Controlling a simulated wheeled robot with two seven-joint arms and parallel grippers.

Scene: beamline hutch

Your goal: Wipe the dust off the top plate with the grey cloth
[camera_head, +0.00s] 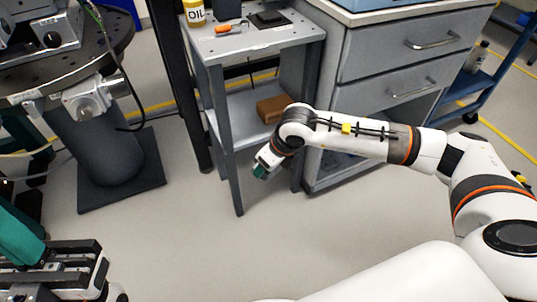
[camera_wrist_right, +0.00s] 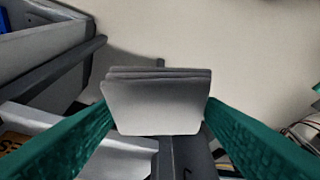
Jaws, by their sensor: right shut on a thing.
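The grey cloth (camera_wrist_right: 155,105) is a folded pad in the right wrist view, pinched between the teal fingers of my right gripper (camera_wrist_right: 158,125). In the head view this gripper (camera_head: 261,171) hangs in front of the small grey stand, below the height of its top; the cloth cannot be made out there. A dark round plate (camera_head: 105,62) tops the pedestal at the left, and a flat grey top (camera_head: 250,42) covers the stand. I cannot tell which is the top plate, and no dust is discernible. My left gripper (camera_head: 45,262) is partly cut off at the lower left.
Cables hang near the pedestal. Front floor is open.

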